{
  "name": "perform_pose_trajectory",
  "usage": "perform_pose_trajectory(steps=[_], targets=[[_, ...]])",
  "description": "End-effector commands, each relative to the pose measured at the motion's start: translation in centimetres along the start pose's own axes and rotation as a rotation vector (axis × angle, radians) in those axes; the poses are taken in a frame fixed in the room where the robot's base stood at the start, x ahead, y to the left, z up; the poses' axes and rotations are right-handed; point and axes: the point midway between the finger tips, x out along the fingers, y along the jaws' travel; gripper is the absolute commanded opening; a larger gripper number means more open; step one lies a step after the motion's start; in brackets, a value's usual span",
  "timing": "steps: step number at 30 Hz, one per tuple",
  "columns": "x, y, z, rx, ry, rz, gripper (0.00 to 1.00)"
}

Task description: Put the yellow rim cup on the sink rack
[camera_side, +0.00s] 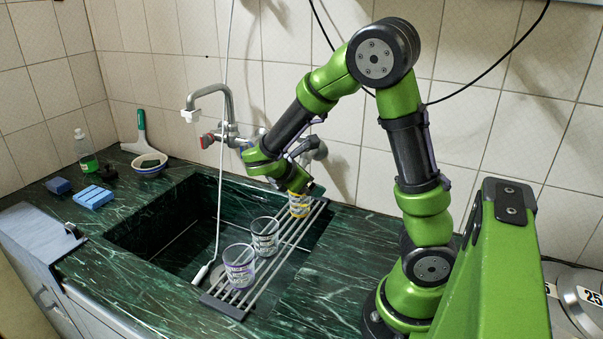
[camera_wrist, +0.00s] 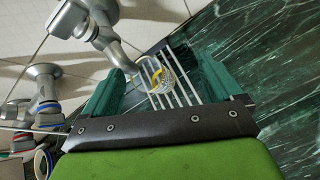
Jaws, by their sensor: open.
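The yellow rim cup (camera_side: 299,206) is a clear glass with a yellow band and dark print. It stands at the far end of the metal sink rack (camera_side: 262,262), close to the wall. My gripper (camera_side: 300,190) is just above and around the top of this cup in the side view, partly hiding it. In the wrist view, the yellow rim cup (camera_wrist: 160,80) is between the two teal fingers of my gripper (camera_wrist: 156,66), with a gap on each side. The fingers are spread wide. The rack's bars (camera_wrist: 185,92) show beneath the cup.
A clear cup (camera_side: 265,236) stands mid-rack and a purple-rimmed cup (camera_side: 239,265) near its front end. The faucet (camera_side: 222,115) is behind the dark sink (camera_side: 165,235). A white hose hangs into the sink. Soap bottle (camera_side: 86,150), sponges (camera_side: 94,197) and bowl (camera_side: 150,165) sit left.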

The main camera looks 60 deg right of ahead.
Motion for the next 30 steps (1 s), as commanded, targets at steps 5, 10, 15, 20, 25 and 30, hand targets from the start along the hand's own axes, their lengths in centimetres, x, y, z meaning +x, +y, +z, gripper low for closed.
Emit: perform_pose_trajectory(steps=[5,10,15,20,25,30], targets=[[-6.0,-4.7,-0.9,0.56,0.403,-0.22,0.92],[-13.4,-7.5,-1.3,1.021,0.744,-0.465,0.92],[-19.5,-9.1,-0.8,1.334,0.995,-0.691,0.92],[-22.4,-9.8,-0.3,1.467,1.11,-0.819,0.92],[-22.9,-10.0,-0.3,1.494,1.131,-0.853,0.92],[-22.9,-10.0,-0.3,1.492,1.13,-0.851,0.92]])
